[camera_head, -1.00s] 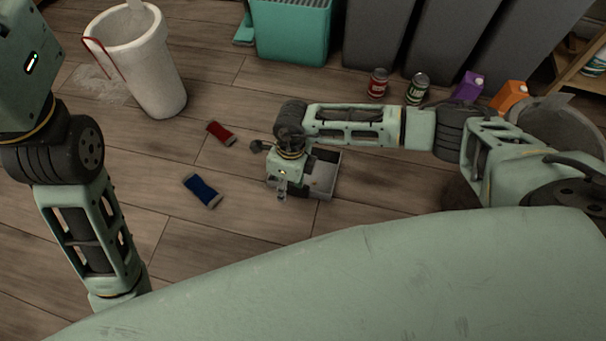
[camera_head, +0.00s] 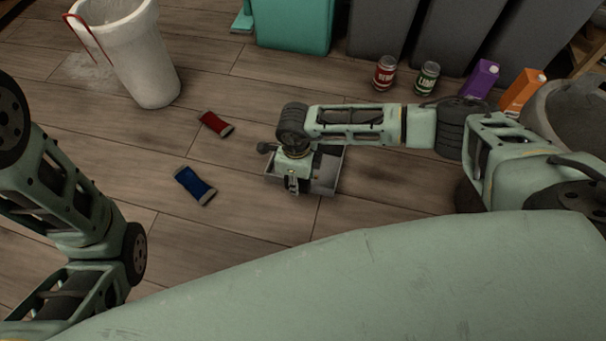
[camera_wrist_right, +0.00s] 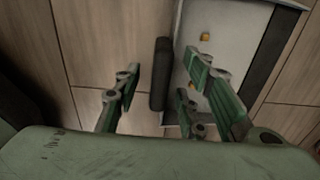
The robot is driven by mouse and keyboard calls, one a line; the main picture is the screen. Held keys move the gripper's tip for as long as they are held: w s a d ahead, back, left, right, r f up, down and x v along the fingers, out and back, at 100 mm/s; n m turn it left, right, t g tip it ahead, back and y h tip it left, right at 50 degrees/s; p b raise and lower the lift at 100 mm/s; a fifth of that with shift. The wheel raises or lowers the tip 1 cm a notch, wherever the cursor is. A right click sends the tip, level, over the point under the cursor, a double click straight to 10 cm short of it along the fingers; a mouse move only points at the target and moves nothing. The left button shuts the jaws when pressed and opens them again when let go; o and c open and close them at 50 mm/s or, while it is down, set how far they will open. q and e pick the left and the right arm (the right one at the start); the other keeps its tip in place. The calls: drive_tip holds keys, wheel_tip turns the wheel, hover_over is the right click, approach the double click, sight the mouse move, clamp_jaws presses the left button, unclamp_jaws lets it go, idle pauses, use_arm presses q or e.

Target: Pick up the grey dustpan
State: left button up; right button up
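The grey dustpan (camera_head: 327,171) lies on the wooden floor, partly hidden under my right wrist in the head view. In the right wrist view its light pan (camera_wrist_right: 225,30) shows at the upper right, with a dark bar-like part (camera_wrist_right: 160,75), seemingly its handle, beside it. My right gripper (camera_head: 292,186) points down over the dustpan's left side. In the right wrist view the fingers of my right gripper (camera_wrist_right: 165,78) are spread, with the dark bar between them in the picture. Contact cannot be told. My left gripper is outside the head view; only my left arm shows.
A blue item (camera_head: 195,186) and a red item (camera_head: 216,124) lie on the floor left of the dustpan. A white bin (camera_head: 140,60) stands upper left. Two cans, red (camera_head: 385,73) and green (camera_head: 427,78), and purple (camera_head: 481,79) and orange (camera_head: 523,92) cartons stand behind my right arm.

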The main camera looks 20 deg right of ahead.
drive_tip(key=shift+c, duration=0.3)
clamp_jaws()
drive_tip(key=shift+r, duration=0.2)
